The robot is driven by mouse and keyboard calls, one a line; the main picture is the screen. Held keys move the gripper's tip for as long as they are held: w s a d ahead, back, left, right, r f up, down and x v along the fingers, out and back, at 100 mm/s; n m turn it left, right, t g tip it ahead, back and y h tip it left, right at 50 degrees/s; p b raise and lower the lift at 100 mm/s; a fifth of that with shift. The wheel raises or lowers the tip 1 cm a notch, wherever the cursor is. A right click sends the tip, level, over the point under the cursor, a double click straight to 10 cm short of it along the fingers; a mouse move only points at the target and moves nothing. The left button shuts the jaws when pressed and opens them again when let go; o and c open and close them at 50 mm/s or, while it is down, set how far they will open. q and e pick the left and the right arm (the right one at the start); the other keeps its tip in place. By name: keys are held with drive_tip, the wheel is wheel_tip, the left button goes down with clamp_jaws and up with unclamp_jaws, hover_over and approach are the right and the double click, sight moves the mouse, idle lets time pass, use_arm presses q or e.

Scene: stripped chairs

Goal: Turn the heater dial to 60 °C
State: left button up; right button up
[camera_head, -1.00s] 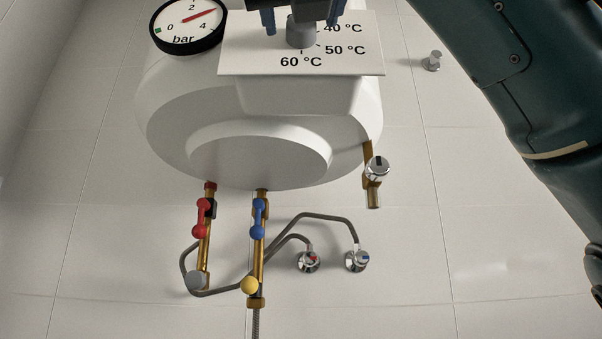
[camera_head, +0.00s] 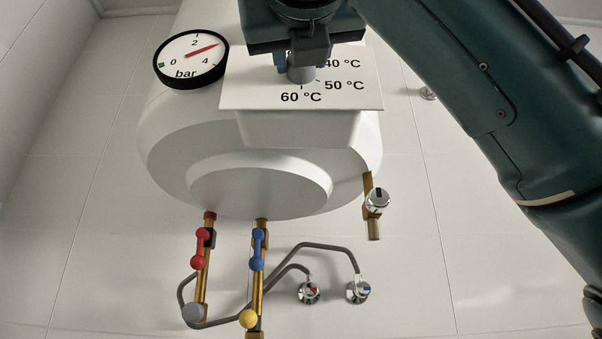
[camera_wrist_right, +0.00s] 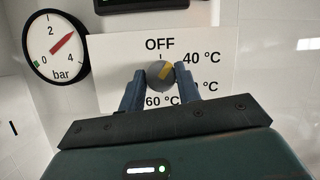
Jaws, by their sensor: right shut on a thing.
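The heater dial (camera_wrist_right: 156,78) is a round grey knob with a yellow mark (camera_wrist_right: 167,71) pointing up and right, toward the 40 °C side. It stands on a white scale plate (camera_wrist_right: 110,62) labelled OFF, 40 °C, 50 °C and 60 °C, the last at lower left. In the head view the dial (camera_head: 301,75) shows below my gripper and its mark is hidden. My right gripper (camera_wrist_right: 160,78) is shut on the dial, one blue finger on each side. It also shows in the head view (camera_head: 296,66). My left gripper is not in view.
A pressure gauge (camera_head: 190,60) sits left of the plate on the white heater tank (camera_head: 180,150). Below hang pipes with a red valve (camera_head: 199,249) and a blue valve (camera_head: 257,249). A brass outlet valve (camera_head: 375,202) is at lower right. My right arm crosses the right side.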

drive_tip(key=shift+m, duration=0.4)
drive_tip(key=shift+a+r+m+g+h, duration=0.15)
drive_tip(key=shift+m+h, duration=0.75)
drive_tip(key=shift+m, duration=0.6)
drive_tip(key=shift+d+f+m+g+h, duration=0.1)
drive_tip(key=shift+m+g+h, duration=0.1)
drive_tip(key=shift+m+h, duration=1)
drive_tip(key=shift+a+r+m+g+h, duration=0.15)
drive_tip(key=shift+m+h, duration=0.45)
drive_tip(key=shift+m, duration=1.2)
drive_tip(key=shift+d+f+m, duration=0.1)
drive_tip(key=shift+m, duration=0.2)
drive_tip(key=o, duration=1)
